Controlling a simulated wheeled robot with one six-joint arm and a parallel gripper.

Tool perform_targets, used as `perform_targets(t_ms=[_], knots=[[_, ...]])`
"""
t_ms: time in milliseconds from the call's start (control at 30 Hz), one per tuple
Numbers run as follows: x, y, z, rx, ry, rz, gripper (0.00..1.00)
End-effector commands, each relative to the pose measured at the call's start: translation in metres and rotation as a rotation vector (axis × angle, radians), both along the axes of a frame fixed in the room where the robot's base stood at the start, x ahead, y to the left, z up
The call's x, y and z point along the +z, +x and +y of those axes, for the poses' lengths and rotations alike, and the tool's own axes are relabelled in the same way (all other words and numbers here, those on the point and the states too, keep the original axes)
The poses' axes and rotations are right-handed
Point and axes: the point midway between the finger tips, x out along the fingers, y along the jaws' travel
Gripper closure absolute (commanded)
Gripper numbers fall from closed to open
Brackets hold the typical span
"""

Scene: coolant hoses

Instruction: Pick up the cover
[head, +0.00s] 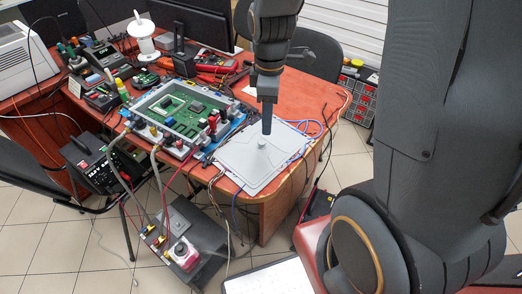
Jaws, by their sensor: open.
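The cover is a flat, light grey square plate (240,162) with a small round knob (262,143) near its middle. It lies on the right part of the wooden table, close to the front edge. My gripper (267,131) points straight down over the cover, its tip just above or at the knob. I cannot tell whether it touches the knob. The fingers are seen edge-on, so the gap between them is hidden. The gripper is open and holds nothing that I can see.
An open frame with a green circuit board (188,108) and hose fittings stands left of the cover. Blue cables (313,128) lie along its right side. A dark lower platform (205,250) with a pink-and-white part stands in front. Hoses and wires hang between them.

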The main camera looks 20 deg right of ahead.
Motion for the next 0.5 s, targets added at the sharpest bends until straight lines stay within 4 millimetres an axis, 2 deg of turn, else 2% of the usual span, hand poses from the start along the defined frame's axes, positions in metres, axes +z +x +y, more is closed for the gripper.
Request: perform_targets(t_ms=[33, 200, 333, 500], knots=[[-0.011, 0.009, 0.0, 0.092, -0.003, 0.009, 0.57], [-0.03, 0.029, -0.001, 0.367, -0.008, 0.027, 0.57], [-0.036, 0.037, -0.001, 0.477, -0.009, 0.033, 0.57], [-0.048, 0.038, -0.001, 0.517, -0.008, 0.039, 0.57]])
